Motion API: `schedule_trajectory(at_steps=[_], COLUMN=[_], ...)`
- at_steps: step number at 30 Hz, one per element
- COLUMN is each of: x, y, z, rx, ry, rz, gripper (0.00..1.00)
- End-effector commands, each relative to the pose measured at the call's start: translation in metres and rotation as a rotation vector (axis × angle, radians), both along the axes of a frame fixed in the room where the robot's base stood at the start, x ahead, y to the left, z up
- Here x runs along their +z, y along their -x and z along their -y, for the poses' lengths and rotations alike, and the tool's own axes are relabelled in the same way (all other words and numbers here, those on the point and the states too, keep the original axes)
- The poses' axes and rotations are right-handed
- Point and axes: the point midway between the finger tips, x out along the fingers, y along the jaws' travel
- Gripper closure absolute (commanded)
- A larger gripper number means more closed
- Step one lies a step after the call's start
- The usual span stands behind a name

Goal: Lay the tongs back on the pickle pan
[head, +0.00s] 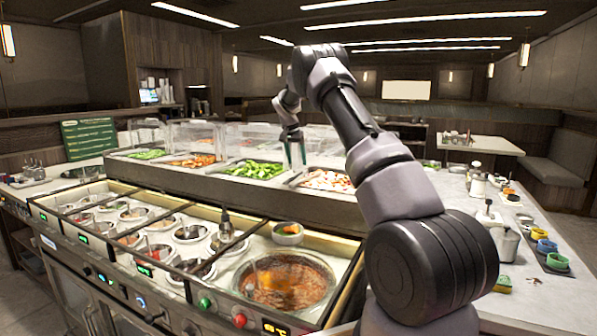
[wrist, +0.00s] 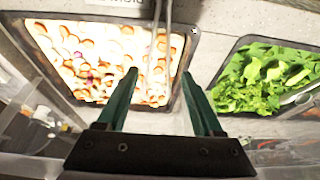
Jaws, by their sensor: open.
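Metal tongs (wrist: 153,62) lie across the pan of pale and pinkish slices (wrist: 90,62), near its right edge in the wrist view. Which pan is the pickle pan is not labelled; this one also shows in the head view (head: 326,181), where I cannot make out the tongs. My gripper (wrist: 160,75) is open, its green fingers on either side of the tongs in the picture. I cannot tell how far above them it is. In the head view my gripper (head: 296,160) hangs over the counter's right end, by the slices pan.
A pan of green vegetables (wrist: 270,75) sits beside the slices pan. Clear guards (head: 190,135) stand along the pans. Below are sauce wells (head: 190,233) and a large reddish-brown sauce pot (head: 285,280). The right counter holds bottles and coloured cups (head: 557,262).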

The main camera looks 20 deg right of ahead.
Motion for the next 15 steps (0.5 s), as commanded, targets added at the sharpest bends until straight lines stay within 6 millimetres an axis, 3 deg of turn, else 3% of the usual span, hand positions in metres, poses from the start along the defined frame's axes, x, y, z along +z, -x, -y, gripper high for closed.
schedule_trajectory(at_steps=[3,11,15], x=[0.02,0.045,0.077], y=[0.006,0.015,0.037], z=[-0.006,-0.011,-0.014], rx=[0.0,0.003,0.019], ry=[0.0,-0.004,-0.035], rz=[0.001,0.003,0.02], gripper=[0.32,0.32,0.32])
